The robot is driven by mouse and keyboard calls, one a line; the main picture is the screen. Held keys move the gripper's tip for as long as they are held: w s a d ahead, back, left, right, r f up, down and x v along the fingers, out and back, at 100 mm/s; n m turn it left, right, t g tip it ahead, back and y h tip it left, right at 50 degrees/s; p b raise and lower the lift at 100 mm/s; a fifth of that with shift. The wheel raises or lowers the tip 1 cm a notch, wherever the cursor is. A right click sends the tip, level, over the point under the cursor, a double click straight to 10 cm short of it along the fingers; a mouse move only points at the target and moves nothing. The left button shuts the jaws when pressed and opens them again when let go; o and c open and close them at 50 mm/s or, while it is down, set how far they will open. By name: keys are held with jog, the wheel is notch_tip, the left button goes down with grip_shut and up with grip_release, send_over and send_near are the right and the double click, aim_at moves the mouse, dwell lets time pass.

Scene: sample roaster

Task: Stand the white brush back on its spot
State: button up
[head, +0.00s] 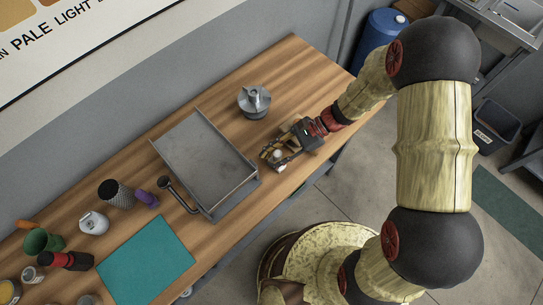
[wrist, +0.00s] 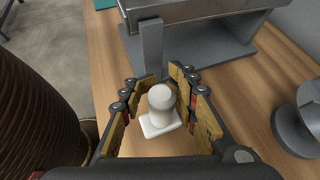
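The white brush (wrist: 161,104) has a rounded knob handle above a flat rectangular base. In the wrist view it stands on the wooden table between the two fingers of my gripper (wrist: 156,82). A gap shows between the brush and the left finger, and a narrower one at the right finger. In the head view my gripper (head: 272,156) is low over the table's front edge, right of the grey metal tray unit, and the brush (head: 279,155) shows only as a small pale patch. No marked spot for it is clearly visible.
The grey metal tray unit (head: 204,157) stands close by, with a grey upright post (wrist: 150,47) just beyond my fingertips. A silver lidded vessel (head: 254,102) stands behind my gripper. A teal mat (head: 147,262), dark cup (head: 117,195) and several items lie left.

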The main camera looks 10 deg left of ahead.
jog(key=shift+o, duration=1.1)
jog(key=shift+r, duration=0.15)
jog(key=p+v, duration=0.2)
jog(key=v, duration=1)
jog(key=s+d+r+n+t+h, duration=0.3)
jog(key=d+r+n, duration=0.1)
jog(key=r, duration=0.4)
jog(key=s+d+r+n+t+h, duration=0.3)
jog(key=s+d+r+t+h, duration=0.1)
jog(key=r, duration=0.5)
jog(key=s+d+r+n+t+h, duration=0.3)
jog(key=d+r, duration=0.3)
jog(key=r, duration=0.2)
jog(key=shift+s+d+r+n+t, duration=0.15)
jog(key=shift+s+r+n+t, duration=0.05)
jog(key=shift+s+n+t, duration=0.5)
jog(key=shift+f+b, duration=0.8)
jog(key=shift+f, duration=0.15)
